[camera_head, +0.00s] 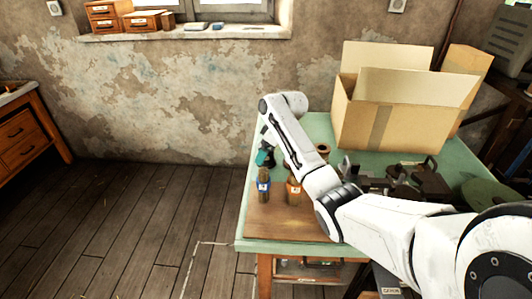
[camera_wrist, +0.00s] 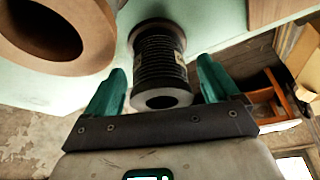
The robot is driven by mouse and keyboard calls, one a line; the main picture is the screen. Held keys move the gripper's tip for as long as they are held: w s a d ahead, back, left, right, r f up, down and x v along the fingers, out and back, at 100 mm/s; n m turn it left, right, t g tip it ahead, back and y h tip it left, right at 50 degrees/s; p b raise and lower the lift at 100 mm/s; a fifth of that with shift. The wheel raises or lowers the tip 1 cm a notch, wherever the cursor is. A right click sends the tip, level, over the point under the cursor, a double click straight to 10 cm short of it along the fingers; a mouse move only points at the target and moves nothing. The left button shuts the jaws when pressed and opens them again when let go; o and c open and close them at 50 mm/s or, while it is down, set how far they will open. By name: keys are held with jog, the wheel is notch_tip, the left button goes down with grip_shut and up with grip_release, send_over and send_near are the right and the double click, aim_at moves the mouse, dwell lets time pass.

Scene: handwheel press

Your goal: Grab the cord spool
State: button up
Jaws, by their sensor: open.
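The cord spool (camera_wrist: 158,58) shows in the wrist view as a dark, ribbed winding between brownish end flanges, with a pale label on its side. It stands between the two teal fingers of my gripper (camera_wrist: 161,72), with visible gaps on both sides. My gripper is open and empty. In the head view my gripper (camera_head: 262,157) is low over the left side of the green table, behind the two bottles. I cannot make out the cord spool clearly there, as my arm and gripper cover that area.
A large brown ring-shaped end (camera_wrist: 60,35) is close on the left in the wrist view. A blue-labelled bottle (camera_head: 263,187) and an orange-labelled bottle (camera_head: 294,191) stand in front. Dark metal press parts (camera_head: 405,180) and a cardboard box (camera_head: 385,120) are to the right.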

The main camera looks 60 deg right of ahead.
jog(key=shift+w+f, duration=0.2)
jog(key=shift+f, duration=0.25)
jog(key=c, duration=1.1)
jog(key=shift+r, duration=0.15)
